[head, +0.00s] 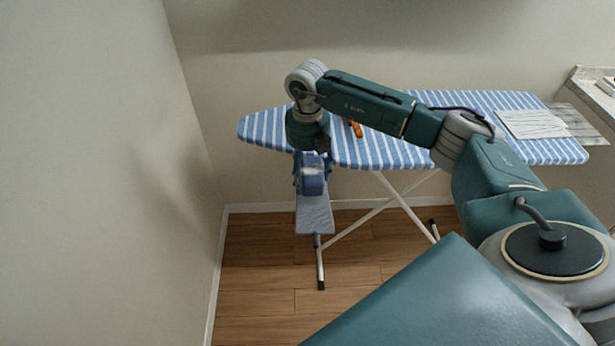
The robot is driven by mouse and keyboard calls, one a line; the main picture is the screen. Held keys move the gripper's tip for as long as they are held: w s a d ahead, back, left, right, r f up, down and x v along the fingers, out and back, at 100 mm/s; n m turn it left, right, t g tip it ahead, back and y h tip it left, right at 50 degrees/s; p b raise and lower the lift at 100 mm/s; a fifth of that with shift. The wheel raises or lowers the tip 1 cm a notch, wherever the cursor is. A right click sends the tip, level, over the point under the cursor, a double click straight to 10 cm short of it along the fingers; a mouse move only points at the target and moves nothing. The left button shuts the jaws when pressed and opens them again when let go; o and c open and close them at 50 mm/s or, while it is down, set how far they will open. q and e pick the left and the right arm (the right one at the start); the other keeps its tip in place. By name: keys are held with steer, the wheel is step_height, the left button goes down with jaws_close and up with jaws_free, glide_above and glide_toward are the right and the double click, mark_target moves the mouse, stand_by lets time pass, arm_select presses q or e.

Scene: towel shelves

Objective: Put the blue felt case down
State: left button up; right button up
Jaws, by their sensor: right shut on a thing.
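My right gripper (312,185) hangs down at the near left edge of the striped ironing board. It is shut on the blue felt case (315,214), a flat grey-blue piece. The case hangs below the fingers, in front of the board's edge and above the floor in the picture. Its upper end is hidden by the gripper. I cannot tell whether it touches the board. My left gripper is not in view.
The blue-and-white ironing board (460,102) stands by the wall on crossed white legs. A small orange thing (356,129) lies on it, partly behind my arm. A white sheet (532,124) lies at its right end. Wooden floor (260,275) is clear at left.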

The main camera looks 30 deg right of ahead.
step_height(320, 180, down, 2)
steer(key=shift+f, duration=0.1)
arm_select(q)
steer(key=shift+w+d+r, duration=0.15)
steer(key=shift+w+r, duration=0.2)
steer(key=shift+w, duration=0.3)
arm_select(e)
steer(key=shift+f, duration=0.1)
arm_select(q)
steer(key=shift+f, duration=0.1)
arm_select(e)
steer(key=shift+f, duration=0.1)
steer(key=shift+f, duration=0.15)
steer(key=o, duration=1.2)
steer(key=shift+c, duration=0.2)
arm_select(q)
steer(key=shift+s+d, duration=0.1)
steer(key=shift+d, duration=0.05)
arm_select(e)
steer(key=shift+r, duration=0.2)
